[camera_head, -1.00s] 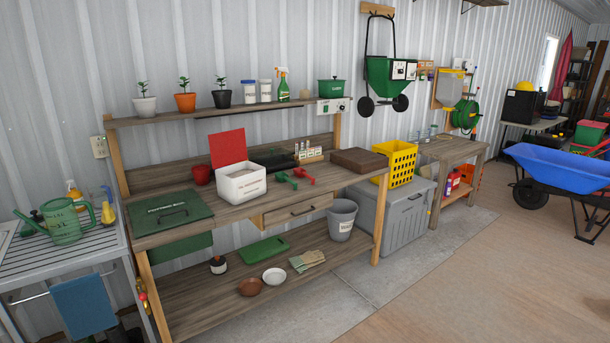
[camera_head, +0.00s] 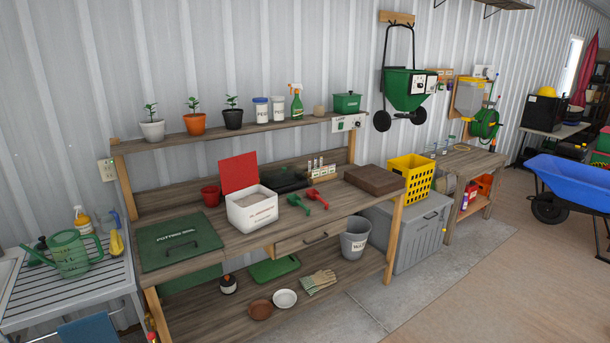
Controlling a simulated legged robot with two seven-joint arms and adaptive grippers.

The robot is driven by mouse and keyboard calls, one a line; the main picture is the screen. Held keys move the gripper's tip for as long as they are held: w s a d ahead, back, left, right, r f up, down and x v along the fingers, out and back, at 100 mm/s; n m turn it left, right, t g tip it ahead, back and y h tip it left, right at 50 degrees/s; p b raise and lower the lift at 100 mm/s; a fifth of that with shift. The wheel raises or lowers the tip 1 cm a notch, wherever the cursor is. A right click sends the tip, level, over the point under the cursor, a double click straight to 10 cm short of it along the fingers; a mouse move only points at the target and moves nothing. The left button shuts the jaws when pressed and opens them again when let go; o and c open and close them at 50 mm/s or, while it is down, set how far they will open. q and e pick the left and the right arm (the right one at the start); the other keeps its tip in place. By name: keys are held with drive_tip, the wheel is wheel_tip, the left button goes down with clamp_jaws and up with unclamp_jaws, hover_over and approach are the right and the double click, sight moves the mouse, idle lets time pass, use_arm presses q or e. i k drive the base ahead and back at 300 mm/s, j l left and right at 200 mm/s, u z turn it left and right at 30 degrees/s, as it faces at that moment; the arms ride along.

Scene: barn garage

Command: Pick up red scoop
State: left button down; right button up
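A red scoop (camera_head: 319,198) lies on the wooden potting bench's top, towards its middle right. A green scoop (camera_head: 298,204) lies just to its left. Both sit to the right of a white box (camera_head: 252,211) with a raised red lid. Rows of small labelled items (camera_head: 321,169) stand behind the scoops. Neither of my grippers shows in the head view.
Bare floor (camera_head: 450,290) lies in front.

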sight(313, 194)
drive_tip(key=i+l+z, duration=0.1)
drive_tip(key=i+z, duration=0.25)
drive_tip(key=i, duration=0.6)
drive_tip(key=i+j+z, duration=0.15)
drive_tip(key=i+z, duration=0.25)
drive_tip(key=i, duration=0.55)
